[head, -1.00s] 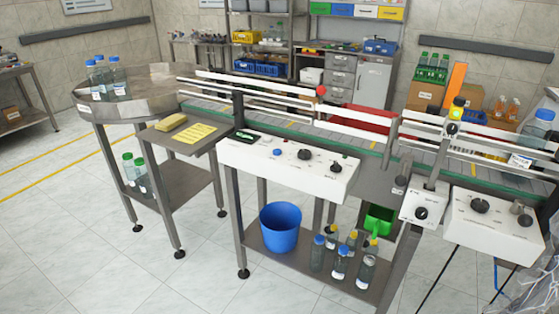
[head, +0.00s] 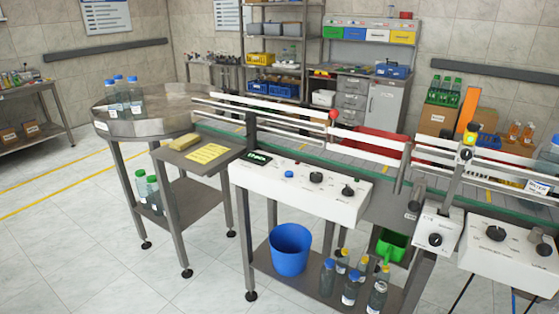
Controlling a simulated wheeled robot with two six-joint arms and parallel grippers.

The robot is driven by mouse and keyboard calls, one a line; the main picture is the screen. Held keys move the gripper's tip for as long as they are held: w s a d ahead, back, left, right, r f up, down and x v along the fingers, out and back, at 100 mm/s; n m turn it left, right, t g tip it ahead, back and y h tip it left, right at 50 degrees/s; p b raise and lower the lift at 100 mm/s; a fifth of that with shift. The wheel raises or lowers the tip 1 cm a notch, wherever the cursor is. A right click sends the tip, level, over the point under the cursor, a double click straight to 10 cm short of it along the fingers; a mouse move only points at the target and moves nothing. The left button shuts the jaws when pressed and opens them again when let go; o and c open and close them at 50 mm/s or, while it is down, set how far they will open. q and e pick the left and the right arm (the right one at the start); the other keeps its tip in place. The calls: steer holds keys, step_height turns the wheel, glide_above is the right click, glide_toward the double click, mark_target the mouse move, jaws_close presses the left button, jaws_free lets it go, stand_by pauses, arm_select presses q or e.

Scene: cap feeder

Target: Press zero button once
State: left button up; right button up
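A white control panel (head: 262,188) runs along the front of the conveyor. On its top face are a blue push button (head: 289,174), a black knob (head: 316,178) and another black knob (head: 348,191). A small dark display with green digits (head: 256,158) sits at the panel's left end. The blue button is the likely zero button, but its label is too small to read. Neither of my grippers is in view, and nothing covers the button.
A side shelf holds a yellow sponge (head: 182,142) and a yellow note (head: 208,153). A round steel table (head: 150,126) with blue-capped bottles stands left. A blue bucket (head: 290,250) and several bottles are below. A second control box (head: 436,232) stands right. Floor is open at front left.

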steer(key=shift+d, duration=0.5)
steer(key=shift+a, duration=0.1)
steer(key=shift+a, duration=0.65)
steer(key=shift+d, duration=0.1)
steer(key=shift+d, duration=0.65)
